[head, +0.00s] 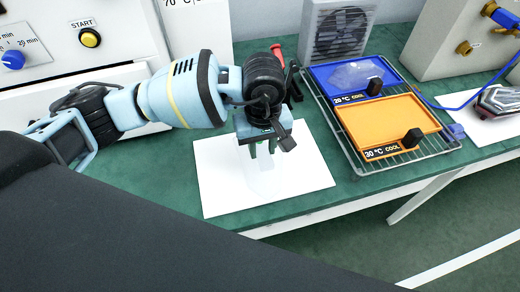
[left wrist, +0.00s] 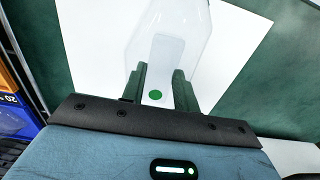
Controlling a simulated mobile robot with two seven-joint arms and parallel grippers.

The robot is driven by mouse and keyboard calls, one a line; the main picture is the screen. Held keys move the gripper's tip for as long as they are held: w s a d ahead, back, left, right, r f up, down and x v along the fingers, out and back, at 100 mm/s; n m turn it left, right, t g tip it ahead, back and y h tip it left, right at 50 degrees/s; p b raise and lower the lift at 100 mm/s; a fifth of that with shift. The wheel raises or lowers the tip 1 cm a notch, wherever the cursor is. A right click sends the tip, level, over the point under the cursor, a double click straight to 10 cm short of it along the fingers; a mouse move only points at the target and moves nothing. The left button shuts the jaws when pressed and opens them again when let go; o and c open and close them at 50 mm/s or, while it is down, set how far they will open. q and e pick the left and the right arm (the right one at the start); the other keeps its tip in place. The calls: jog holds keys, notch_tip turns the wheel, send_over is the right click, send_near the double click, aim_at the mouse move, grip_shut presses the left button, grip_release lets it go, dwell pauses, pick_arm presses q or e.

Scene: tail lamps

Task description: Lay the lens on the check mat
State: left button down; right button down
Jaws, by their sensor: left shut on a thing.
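My left gripper (head: 262,147) points down over a white mat (head: 225,185) on the green bench. It is shut on a clear lens (head: 263,182), which hangs below the fingers and is hard to make out against the white. In the left wrist view, the green fingers (left wrist: 158,88) grip one end of the clear lens (left wrist: 192,42), with a green dot between them. The white mat (left wrist: 90,35) lies behind it. I cannot tell whether the lens touches the mat. My right gripper is not in view.
A wire rack (head: 352,164) right of the mat carries a blue tray (head: 322,75) with a clear piece and an orange tray (head: 385,122). A fan box (head: 340,32) stands behind. A lamp (head: 500,98) sits on another white sheet at far right.

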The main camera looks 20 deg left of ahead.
aim_at(260, 146)
pick_arm(q)
jog(key=shift+w+a, duration=0.15)
jog(key=shift+w+a+f, duration=0.15)
jog(key=shift+w+f, duration=0.05)
jog(key=shift+f, duration=0.7)
jog(key=shift+w+a+f, duration=0.15)
jog(key=shift+w+f, duration=0.05)
jog(key=shift+f, duration=0.7)
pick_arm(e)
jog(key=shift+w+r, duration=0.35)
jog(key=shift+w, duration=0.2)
pick_arm(q)
jog(key=shift+f, duration=0.1)
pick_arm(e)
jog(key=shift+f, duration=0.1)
pick_arm(q)
jog(key=shift+f, duration=0.15)
jog(key=c, duration=1.1)
grip_release()
jog(key=shift+o, duration=0.2)
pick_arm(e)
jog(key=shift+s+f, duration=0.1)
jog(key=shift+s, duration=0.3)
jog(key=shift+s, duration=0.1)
